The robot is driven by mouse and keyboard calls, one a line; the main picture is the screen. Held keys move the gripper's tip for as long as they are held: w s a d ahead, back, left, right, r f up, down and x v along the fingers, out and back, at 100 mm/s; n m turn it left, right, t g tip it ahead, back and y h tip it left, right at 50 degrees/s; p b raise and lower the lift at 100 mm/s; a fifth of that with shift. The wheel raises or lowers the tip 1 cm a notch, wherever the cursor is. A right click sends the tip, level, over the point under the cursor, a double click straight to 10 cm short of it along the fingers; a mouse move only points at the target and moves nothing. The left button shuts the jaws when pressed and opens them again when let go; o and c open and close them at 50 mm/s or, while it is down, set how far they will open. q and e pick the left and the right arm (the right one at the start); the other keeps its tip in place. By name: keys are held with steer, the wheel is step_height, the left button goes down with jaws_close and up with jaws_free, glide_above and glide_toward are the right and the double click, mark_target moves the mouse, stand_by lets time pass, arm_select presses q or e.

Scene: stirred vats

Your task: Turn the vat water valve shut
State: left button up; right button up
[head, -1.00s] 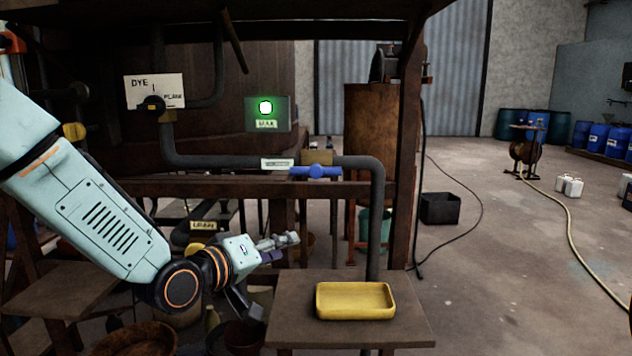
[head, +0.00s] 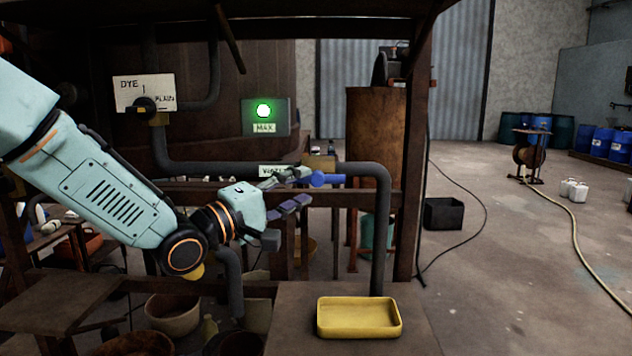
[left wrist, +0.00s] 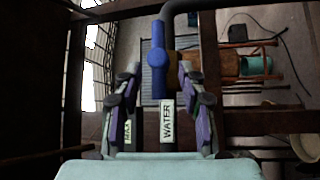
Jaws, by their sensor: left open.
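The water valve has a blue bar handle (head: 328,180) on the dark grey pipe (head: 375,230). The handle lies along the pipe, and its left part is hidden by my gripper in the head view. My left gripper (head: 303,187) is open and empty, right at the handle's left side. In the left wrist view, the blue handle (left wrist: 159,50) stands ahead of my left gripper (left wrist: 158,78), its near end between the two open fingertips. I cannot tell whether they touch. A WATER label (left wrist: 167,122) lies below it. My right gripper is not in view.
A yellow tray (head: 358,333) sits on a small stand (head: 290,315) below the pipe outlet. A wooden rail (head: 365,199) runs below the valve. A panel with a green lamp (head: 264,111) is marked MAX. A DYE sign (head: 130,88) hangs left.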

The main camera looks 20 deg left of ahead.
mark_target(312, 180)
arm_select(q)
steer(key=x, duration=0.3)
steer(key=shift+d+r, duration=0.15)
steer(key=shift+w+d, duration=0.1)
steer(key=shift+w, duration=0.55)
steer(key=shift+w+d, duration=0.2)
steer(key=shift+d, duration=0.05)
steer(key=shift+s+r, duration=0.15)
steer(key=shift+c, duration=0.6)
steer(key=shift+a, duration=0.1)
steer(key=c, duration=0.3)
jaws_close()
